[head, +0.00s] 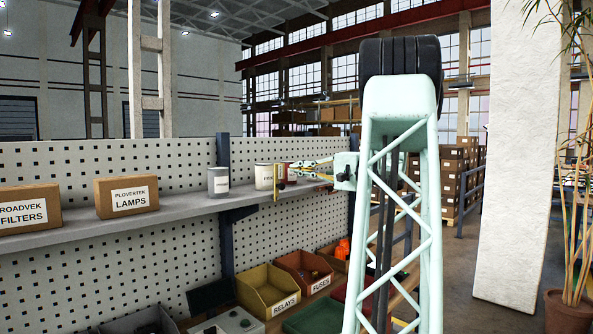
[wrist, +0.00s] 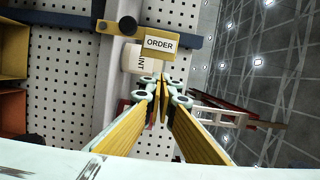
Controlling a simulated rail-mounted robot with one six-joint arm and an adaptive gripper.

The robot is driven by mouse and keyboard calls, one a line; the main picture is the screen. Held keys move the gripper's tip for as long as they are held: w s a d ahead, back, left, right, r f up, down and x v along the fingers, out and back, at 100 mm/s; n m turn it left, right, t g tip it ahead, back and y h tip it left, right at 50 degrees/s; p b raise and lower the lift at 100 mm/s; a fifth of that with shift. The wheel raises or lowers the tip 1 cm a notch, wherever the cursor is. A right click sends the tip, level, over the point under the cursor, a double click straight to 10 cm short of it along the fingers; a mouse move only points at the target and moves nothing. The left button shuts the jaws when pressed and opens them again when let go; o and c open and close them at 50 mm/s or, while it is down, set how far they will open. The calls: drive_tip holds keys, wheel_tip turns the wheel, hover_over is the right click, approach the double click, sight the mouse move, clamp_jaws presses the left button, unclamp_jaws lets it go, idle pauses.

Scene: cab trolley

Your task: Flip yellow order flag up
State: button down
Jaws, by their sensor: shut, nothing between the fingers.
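The yellow order flag (head: 277,185) is at the shelf's front edge in the head view, seen nearly edge-on, and extends above the shelf board. In the wrist view the flag (wrist: 178,58) shows its white "ORDER" label, beside a black round knob (wrist: 128,26). In that view it reaches from the shelf edge toward the ceiling side, so it looks raised. My gripper (head: 293,169) is just right of the flag in the head view. In the wrist view my gripper (wrist: 162,88) has its fingers together and empty, below the flag; I cannot tell whether they touch it.
A paint can (wrist: 140,60) is partly behind the flag. White cans (head: 218,181) and cartons (head: 127,197) stand on the shelf (head: 100,226). Open bins (head: 268,290) are below. A perforated panel (head: 170,165) backs the shelf. My arm hides the middle right.

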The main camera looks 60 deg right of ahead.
drive_tip(key=s, duration=1)
drive_tip(key=shift+s+d, duration=0.2)
drive_tip(key=shift+d, duration=0.1)
idle(0.6)
